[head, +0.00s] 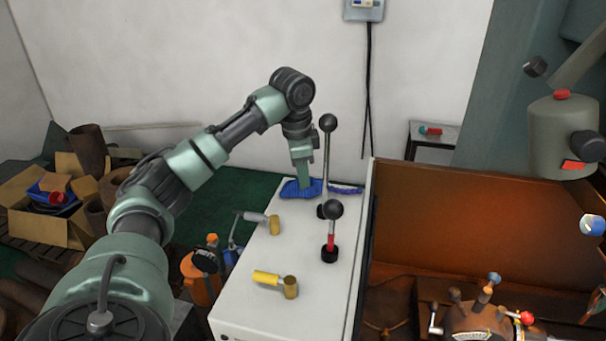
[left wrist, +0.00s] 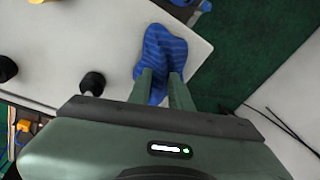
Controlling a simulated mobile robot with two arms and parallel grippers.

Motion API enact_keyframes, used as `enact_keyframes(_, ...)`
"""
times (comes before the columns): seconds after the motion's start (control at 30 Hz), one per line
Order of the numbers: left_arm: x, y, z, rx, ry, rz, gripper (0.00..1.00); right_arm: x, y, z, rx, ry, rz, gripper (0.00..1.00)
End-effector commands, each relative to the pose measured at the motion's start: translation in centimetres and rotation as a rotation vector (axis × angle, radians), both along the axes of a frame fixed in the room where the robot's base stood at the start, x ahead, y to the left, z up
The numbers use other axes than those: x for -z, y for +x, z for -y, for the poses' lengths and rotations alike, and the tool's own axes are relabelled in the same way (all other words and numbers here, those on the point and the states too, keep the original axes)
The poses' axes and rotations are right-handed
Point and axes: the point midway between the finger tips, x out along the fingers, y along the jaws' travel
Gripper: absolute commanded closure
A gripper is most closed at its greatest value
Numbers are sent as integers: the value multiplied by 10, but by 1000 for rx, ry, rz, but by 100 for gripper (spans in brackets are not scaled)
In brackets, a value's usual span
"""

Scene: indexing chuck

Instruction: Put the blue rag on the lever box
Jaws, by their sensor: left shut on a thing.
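The blue rag (head: 298,188) lies at the far end of the white top of the lever box (head: 262,299), left of the rear lever. My left gripper (head: 303,184) points down at it, and its fingers are shut on the rag. In the left wrist view the striped blue rag (left wrist: 163,47) spreads out beyond and between the fingertips (left wrist: 158,80), over the corner of the white top. Part of the rag is hidden by the fingers. My right gripper is not in view.
Two black-knobbed levers (head: 334,210) stand up from the box top. A yellow-handled hammer (head: 290,287) and a grey-handled hammer (head: 273,224) lie on it. A brown machine tray (head: 470,210) is on the right. A cardboard box (head: 45,225) stands at left.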

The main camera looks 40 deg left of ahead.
Motion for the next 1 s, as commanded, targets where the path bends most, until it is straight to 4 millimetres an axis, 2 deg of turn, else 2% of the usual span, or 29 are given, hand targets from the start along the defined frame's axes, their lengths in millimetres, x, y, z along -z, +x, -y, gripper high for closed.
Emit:
enact_keyframes(0.4,7,0,0,0,-1,1,100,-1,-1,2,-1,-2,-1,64)
enact_keyframes(0.43,7,0,0,0,-1,1,72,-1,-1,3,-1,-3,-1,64)
enact_keyframes(0.5,6,0,0,0,-1,1,58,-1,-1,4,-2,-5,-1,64)
enact_keyframes(0.83,4,0,0,0,0,2,58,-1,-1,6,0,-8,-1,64)
enact_keyframes(1.0,-13,-2,1,1,-1,7,58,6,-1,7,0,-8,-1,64)
